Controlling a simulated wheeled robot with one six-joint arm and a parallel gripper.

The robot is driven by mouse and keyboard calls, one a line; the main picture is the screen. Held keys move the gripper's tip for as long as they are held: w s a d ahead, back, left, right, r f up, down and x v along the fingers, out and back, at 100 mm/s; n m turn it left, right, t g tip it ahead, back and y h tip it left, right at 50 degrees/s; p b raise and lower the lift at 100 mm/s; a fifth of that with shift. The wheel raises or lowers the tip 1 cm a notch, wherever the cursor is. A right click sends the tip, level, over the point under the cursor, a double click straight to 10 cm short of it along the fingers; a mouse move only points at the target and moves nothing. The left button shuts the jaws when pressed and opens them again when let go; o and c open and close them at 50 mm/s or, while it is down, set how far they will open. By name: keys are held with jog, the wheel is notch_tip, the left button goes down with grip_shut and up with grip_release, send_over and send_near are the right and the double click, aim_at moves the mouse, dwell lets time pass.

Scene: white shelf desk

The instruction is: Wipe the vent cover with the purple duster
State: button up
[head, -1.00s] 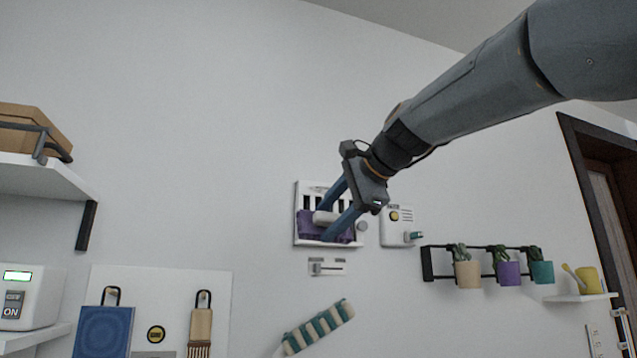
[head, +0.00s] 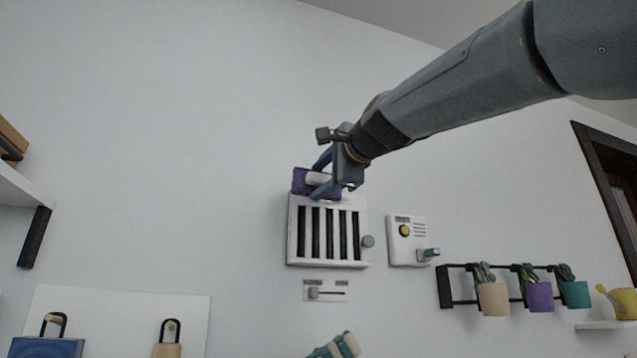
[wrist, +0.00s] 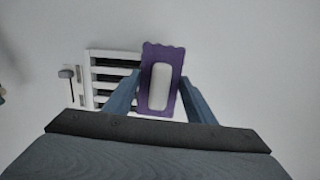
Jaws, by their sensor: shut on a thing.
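The vent cover (head: 327,258) is a white framed grille with dark upright slots, mounted on the wall in the head view. It also shows in the wrist view (wrist: 88,75), left of the duster and partly hidden behind it. The purple duster (head: 299,182) has a white handle and is at the vent's top edge, overlapping its upper rim. My gripper (head: 321,178) is shut on the duster's handle, which sits between the two blue fingers in the wrist view (wrist: 158,88). I cannot tell whether the duster touches the wall or the vent.
A slider plate (head: 326,291) is below the vent, and a control box (head: 407,241) is to the right. Several potted plants hang from a black rack (head: 446,287). The wall above is clear.

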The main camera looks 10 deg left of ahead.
jog(key=x, duration=0.3)
jog(key=shift+a+p, duration=0.4)
jog(key=shift+p+x, duration=0.3)
jog(key=shift+x, duration=0.8)
jog(key=shift+w+a+p, duration=0.2)
jog(key=shift+w+p, duration=0.2)
jog(key=shift+w, duration=0.6)
jog(key=shift+w+d+b, duration=0.5)
jog(key=shift+w+d, duration=0.55)
jog(key=shift+d, duration=1.15)
jog(key=shift+w+d+b, duration=0.45)
jog(key=shift+w+d, duration=0.6)
jog(key=shift+d, duration=1.1)
jog(key=shift+w+d+b, duration=0.5)
jog(key=shift+w+d, duration=0.55)
jog(key=shift+d, duration=1.15)
jog(key=shift+s+a, duration=0.1)
jog(key=shift+a, duration=0.05)
